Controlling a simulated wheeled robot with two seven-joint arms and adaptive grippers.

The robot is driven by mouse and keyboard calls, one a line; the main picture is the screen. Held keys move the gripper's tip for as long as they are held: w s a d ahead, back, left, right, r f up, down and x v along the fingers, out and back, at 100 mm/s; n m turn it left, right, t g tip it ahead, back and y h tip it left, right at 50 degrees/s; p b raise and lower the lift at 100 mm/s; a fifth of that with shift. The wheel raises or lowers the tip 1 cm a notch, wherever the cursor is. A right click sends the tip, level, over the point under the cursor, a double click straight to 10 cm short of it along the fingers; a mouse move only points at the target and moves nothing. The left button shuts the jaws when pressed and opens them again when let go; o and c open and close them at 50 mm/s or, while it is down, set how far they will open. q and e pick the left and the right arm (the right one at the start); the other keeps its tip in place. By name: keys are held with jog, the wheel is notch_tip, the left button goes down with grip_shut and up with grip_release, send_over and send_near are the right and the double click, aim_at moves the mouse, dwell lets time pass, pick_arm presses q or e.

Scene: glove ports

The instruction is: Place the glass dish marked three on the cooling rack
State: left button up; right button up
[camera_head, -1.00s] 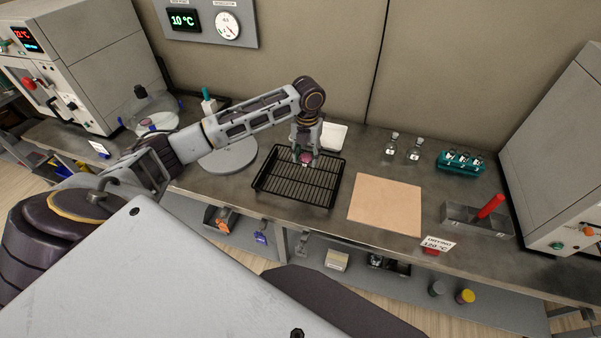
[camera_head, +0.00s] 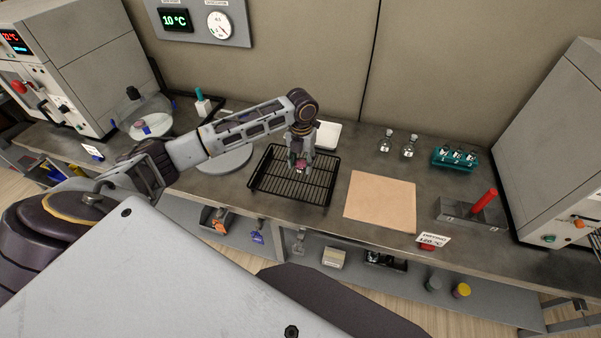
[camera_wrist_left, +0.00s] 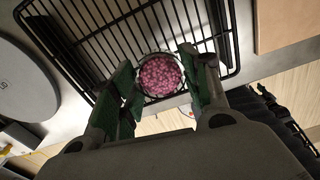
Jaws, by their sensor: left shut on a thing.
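My left gripper (camera_head: 300,162) is shut on a small round glass dish (camera_wrist_left: 160,74) filled with pink beads. In the head view the dish (camera_head: 301,166) shows as a small pink spot between the fingers. The number on it cannot be read. The black wire cooling rack (camera_head: 281,186) lies on the bench directly below. In the left wrist view the rack (camera_wrist_left: 105,37) spreads under and behind the dish. I cannot tell whether the dish touches the wires. My right gripper is not in view.
A tan mat (camera_head: 380,201) lies right of the rack, then a metal box with a red handle (camera_head: 484,201). A grey round plate (camera_head: 226,157) is at left. Two small bottles (camera_head: 409,147) and a teal holder (camera_head: 455,158) stand behind. The rack's visible wires are otherwise bare.

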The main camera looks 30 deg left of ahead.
aim_at(301, 179)
pick_arm(q)
jog(key=shift+f, duration=1.25)
jog(key=shift+f, duration=1.85)
jog(key=shift+f, duration=0.15)
jog(key=o, duration=1)
notch_tip(301, 179, up, 12)
jog(key=shift+r+b, duration=0.15)
jog(key=shift+b, duration=0.2)
